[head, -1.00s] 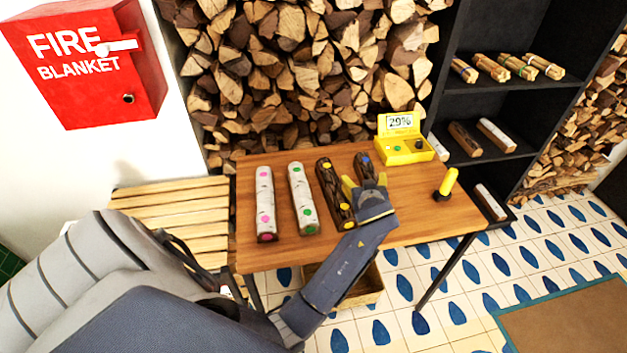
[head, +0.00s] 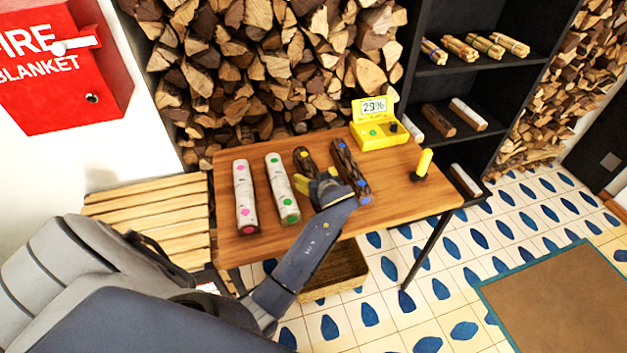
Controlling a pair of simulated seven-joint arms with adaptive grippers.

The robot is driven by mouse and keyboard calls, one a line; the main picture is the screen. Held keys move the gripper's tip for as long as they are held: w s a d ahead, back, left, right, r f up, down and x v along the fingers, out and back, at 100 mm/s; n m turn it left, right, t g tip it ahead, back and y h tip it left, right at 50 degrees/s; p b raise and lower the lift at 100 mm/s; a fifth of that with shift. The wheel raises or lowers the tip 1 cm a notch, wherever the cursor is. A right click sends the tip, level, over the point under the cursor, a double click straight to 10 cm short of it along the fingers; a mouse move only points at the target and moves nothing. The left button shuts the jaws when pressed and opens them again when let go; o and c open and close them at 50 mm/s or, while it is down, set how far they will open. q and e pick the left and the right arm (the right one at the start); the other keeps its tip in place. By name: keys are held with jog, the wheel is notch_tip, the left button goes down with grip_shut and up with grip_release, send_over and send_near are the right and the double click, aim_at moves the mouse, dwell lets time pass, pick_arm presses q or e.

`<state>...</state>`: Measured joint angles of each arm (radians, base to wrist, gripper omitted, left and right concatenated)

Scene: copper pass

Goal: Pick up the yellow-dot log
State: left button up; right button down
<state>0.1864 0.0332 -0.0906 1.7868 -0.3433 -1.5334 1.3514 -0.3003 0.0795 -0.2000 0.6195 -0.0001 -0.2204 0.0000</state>
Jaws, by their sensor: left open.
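The yellow-dot log (head: 306,163) is a dark-barked log lying on the wooden table, third from the left in a row. One yellow dot shows at its far end; its near part is hidden behind my left gripper. My left gripper (head: 316,179) has yellow fingertips and is open. It is over the near half of the yellow-dot log, one finger towards each side. I cannot tell whether it touches the log. My right gripper is not in view.
A dark blue-dot log (head: 351,170) lies close on the right. White logs with green dots (head: 282,188) and pink dots (head: 245,196) lie left.

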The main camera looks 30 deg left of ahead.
pick_arm(q)
jog(key=shift+w+a+f, duration=0.25)
jog(key=shift+w+a, duration=0.1)
jog(key=shift+a, duration=0.05)
jog(key=c, duration=1.6)
jog(key=shift+c, duration=0.8)
jog(key=shift+r, duration=0.2)
